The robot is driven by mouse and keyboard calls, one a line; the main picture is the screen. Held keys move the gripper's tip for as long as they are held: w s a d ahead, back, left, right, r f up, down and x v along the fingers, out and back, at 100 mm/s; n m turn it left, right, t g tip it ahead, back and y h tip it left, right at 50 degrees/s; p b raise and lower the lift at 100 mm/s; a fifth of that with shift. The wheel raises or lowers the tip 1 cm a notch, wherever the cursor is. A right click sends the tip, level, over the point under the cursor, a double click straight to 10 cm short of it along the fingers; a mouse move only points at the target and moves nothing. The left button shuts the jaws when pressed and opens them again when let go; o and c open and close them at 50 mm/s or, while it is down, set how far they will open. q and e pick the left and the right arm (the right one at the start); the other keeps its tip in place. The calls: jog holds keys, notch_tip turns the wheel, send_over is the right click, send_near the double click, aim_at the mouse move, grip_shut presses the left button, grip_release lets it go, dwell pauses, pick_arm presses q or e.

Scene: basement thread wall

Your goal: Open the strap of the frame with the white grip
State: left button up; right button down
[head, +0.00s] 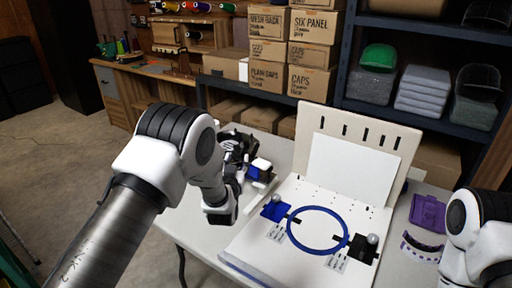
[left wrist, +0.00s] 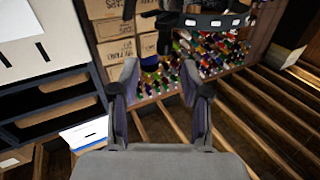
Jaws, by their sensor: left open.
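My left gripper (head: 237,150) is in the middle of the head view, partly hidden by its own arm. In the left wrist view its two fingers (left wrist: 160,88) stand apart with nothing between them. A dark frame (head: 240,141) is close by the gripper in the head view. A white-topped blue block, perhaps its grip (head: 262,166), sits just right of the gripper. In the left wrist view a dark curved strap with light slots (left wrist: 213,21) crosses the top, beyond the fingertips. I cannot tell whether its strap is fastened. My right gripper is out of view.
A blue hoop (head: 290,232) lies on a white board with an upright slotted back panel (head: 390,134). A purple frame (head: 428,213) and a slotted purple strap (head: 421,250) lie at right. Cardboard boxes (head: 267,51) and shelves stand behind the table (head: 190,222).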

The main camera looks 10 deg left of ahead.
aim_at(238, 152)
pick_arm(q)
jog(key=w, duration=0.4)
jog(key=w+a, duration=0.1)
jog(key=w, duration=0.1)
jog(key=shift+a+f, duration=0.1)
jog(key=shift+f, duration=0.2)
jog(key=shift+w+r, duration=0.1)
jog(key=shift+w, duration=0.15)
jog(key=shift+s+a, duration=0.1)
grip_shut()
